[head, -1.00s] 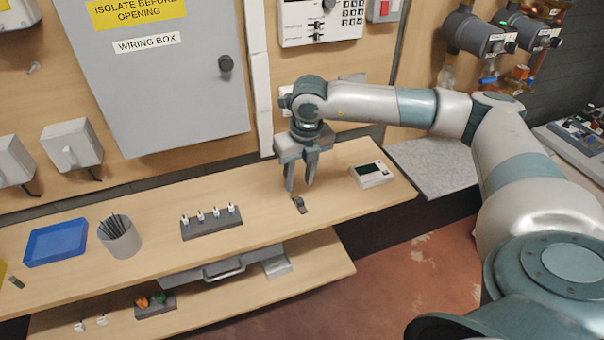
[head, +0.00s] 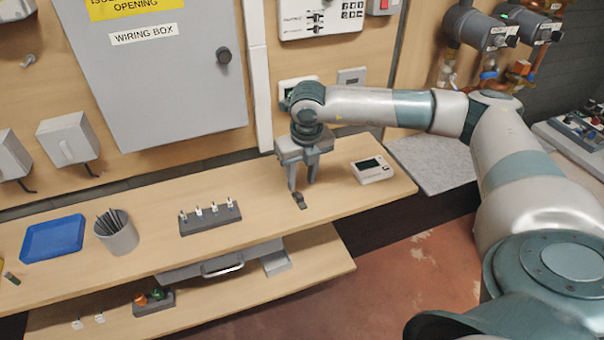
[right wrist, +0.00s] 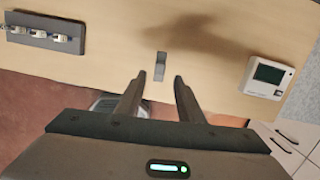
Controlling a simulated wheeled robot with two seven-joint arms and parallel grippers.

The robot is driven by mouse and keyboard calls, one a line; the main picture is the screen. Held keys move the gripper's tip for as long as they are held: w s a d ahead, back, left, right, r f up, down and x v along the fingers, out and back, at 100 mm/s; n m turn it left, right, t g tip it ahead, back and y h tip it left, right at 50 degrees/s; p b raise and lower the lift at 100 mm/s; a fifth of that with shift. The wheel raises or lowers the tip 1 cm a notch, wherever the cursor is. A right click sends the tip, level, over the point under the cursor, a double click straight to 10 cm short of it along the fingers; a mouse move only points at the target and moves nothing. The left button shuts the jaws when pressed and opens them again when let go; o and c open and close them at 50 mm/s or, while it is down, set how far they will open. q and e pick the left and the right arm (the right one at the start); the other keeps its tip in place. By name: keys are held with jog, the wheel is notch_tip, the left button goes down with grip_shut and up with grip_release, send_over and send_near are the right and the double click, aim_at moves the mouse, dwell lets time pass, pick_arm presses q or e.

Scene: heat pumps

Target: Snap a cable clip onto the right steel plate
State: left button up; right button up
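A small dark curved piece (head: 299,200), which looks like the cable clip, lies near the front edge of the wooden bench. It also shows in the right wrist view (right wrist: 160,67). My right gripper (head: 302,186) points down just above and behind it. In the right wrist view its fingers (right wrist: 159,77) are apart and empty, with the clip showing beyond and between their tips. A small grey plate (head: 352,76) is on the wall behind the gripper; I cannot tell if it is the right steel plate. My left gripper is not in view.
A white device with a dark screen (head: 372,170) stands right of the gripper. A dark rack with several small white-topped pieces (head: 210,218), a pen cup (head: 117,236) and a blue tray (head: 53,239) are to the left. A lower shelf (head: 250,293) holds other items.

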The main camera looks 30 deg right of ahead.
aim_at(299, 195)
jog(key=f, duration=0.1)
jog(key=f+b, duration=0.2)
jog(key=shift+w+f, duration=0.25)
jog(key=shift+f, duration=0.15)
jog(key=shift+w+f+b, duration=0.2)
jog(key=shift+f+b, duration=0.65)
jog(key=shift+b, duration=0.3)
grip_shut()
jog(key=shift+r, duration=0.1)
jog(key=shift+r+p, duration=1.4)
jog(key=shift+r, duration=1.55)
